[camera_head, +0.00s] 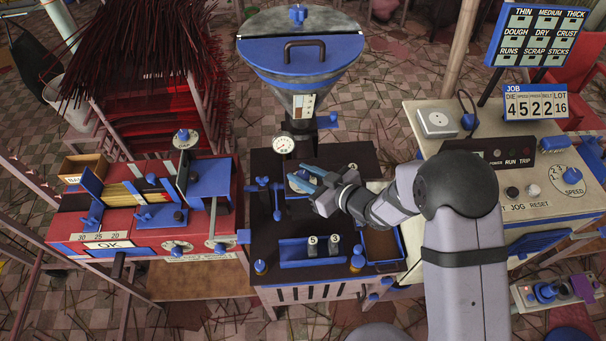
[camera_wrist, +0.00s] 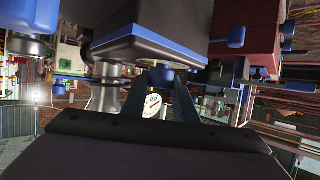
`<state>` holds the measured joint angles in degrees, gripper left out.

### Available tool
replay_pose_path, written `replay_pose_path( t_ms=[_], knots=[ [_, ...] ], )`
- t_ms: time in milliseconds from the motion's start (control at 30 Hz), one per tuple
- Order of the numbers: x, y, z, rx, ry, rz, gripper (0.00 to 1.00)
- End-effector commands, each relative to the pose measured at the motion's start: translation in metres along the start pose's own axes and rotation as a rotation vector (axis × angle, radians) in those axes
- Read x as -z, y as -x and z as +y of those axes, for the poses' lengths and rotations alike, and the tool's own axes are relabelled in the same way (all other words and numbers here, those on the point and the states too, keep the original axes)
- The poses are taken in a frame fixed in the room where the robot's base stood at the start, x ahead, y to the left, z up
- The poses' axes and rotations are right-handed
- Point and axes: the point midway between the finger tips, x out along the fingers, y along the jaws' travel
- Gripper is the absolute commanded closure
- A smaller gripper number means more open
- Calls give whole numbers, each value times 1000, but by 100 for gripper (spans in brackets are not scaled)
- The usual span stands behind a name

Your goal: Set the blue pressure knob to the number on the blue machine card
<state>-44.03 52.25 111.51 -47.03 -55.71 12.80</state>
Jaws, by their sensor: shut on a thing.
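The blue middle machine has a dark top (camera_head: 265,165) and a blue hopper. My gripper (camera_head: 306,180) is over its middle, shut on a small round part with a pale dial-like disc (camera_head: 294,185) under the fingers.
A white gauge (camera_head: 284,145) stands behind my gripper. A blue rack (camera_head: 300,262) with blocks marked 5 and 3 lies in front. A red cutting machine (camera_head: 150,240) is at left. A beige panel with a speed dial (camera_head: 573,180) is at right.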

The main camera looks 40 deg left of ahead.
Motion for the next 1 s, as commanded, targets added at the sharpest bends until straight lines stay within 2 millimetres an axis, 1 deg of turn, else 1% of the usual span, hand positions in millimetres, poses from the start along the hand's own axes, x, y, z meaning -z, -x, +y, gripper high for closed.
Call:
replay_pose_path(
  t_ms=[333, 367, 400, 433, 767, 867, 1000],
  knots=[
    [1, 0, 0, 2, 0, 2, 96],
    [1, 0, 0, 2, 0, 2, 71],
    [1, 0, 0, 2, 0, 3, 62],
    [1, 0, 0, 2, 0, 2, 55],
    [0, 1, 0, 2, 1, 1, 55],
    [0, 5, 1, 1, 1, 2, 55],
    [0, 18, 1, 0, 1, 2, 55]
  ],
)
